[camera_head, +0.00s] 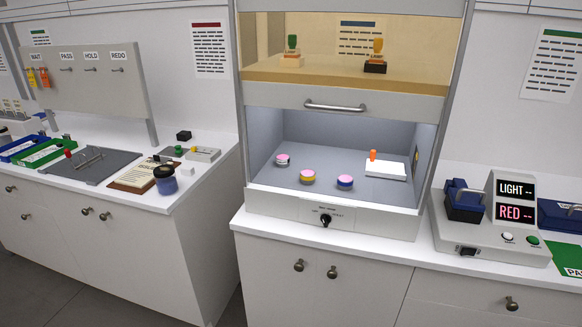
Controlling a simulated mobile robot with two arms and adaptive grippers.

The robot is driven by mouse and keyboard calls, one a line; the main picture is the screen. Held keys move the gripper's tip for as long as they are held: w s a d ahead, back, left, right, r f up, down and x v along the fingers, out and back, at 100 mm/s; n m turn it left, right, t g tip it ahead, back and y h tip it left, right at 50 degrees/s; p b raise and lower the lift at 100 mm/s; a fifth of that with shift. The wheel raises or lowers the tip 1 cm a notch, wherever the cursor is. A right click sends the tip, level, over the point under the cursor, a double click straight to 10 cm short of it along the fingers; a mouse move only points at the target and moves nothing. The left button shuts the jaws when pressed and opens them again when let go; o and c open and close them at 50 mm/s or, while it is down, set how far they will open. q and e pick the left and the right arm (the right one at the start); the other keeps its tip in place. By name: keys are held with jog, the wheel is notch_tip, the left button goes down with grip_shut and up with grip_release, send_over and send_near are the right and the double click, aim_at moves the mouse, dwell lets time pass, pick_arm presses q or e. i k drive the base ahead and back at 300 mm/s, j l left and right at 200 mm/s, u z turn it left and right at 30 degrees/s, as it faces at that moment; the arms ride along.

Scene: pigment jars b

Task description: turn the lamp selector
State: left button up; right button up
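The lamp selector (326,220) is a small black rotary knob on the white front panel (375,221) below the booth opening. Small labels stand around it, too small to read surely. I cannot tell exactly which label the knob points to. Neither of my grippers is in view, and nothing touches the knob.
The booth floor (320,188) holds several small pink-topped jars, with one at the left (283,160), and a white block (385,169) with an orange peg. A handled sash (335,106) is raised above. A meter (512,204) reading LIGHT and RED stands right. The space before the panel is clear.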

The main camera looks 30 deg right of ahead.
aim_at(326, 219)
jog(key=z, duration=1.25)
